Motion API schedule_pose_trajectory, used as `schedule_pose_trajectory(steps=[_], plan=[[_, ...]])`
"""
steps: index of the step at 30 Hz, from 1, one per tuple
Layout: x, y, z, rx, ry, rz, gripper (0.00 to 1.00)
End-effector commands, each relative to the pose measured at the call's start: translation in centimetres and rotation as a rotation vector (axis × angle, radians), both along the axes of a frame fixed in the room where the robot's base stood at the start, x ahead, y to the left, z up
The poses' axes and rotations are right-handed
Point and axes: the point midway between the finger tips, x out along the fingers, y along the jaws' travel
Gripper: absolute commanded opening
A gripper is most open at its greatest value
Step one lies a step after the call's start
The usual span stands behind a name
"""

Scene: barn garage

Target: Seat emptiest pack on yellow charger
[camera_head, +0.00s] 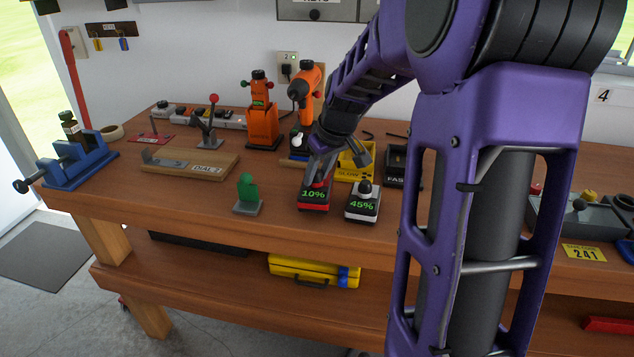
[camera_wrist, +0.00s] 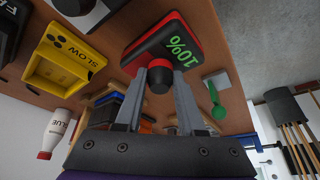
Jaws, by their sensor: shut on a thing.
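A red and black battery pack (camera_head: 314,195) reads 10% and stands on the bench's front part; it also shows in the wrist view (camera_wrist: 165,45). My gripper (camera_head: 321,166) is shut on the black knob on top of this pack, with a finger on each side of the knob in the wrist view (camera_wrist: 158,82). A white and black pack (camera_head: 362,203) reading 45% stands just right of it. The yellow charger (camera_head: 352,166), marked SLOW, is behind the packs; its bay looks empty in the wrist view (camera_wrist: 60,72). A dark charger (camera_head: 402,168) marked FAS... stands right of it.
A green piece on a grey base (camera_head: 248,195) stands left of the held pack. A white bottle (camera_wrist: 57,130) is near the yellow charger.

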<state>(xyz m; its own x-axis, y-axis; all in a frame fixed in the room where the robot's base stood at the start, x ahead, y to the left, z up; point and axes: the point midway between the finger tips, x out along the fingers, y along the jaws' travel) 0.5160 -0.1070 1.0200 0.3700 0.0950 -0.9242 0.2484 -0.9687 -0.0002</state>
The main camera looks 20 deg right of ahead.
Motion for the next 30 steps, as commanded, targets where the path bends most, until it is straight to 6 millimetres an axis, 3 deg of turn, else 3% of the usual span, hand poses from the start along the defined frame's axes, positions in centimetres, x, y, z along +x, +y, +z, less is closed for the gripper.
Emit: schedule_pose_trajectory(steps=[1, 6, 16, 20, 30], plan=[[0.1, 0.0, 1.5, -0.003, -0.007, 0.000, 0.00], [0.1, 0.0, 5.0, -0.003, -0.007, 0.001, 0.00], [1.1, -0.9, 8.7, 0.000, -0.003, -0.004, 0.00], [3.0, -2.8, 9.3, 0.002, -0.002, -0.014, 0.00], [8.5, -9.7, 10.0, 0.000, -0.002, -0.046, 0.00]])
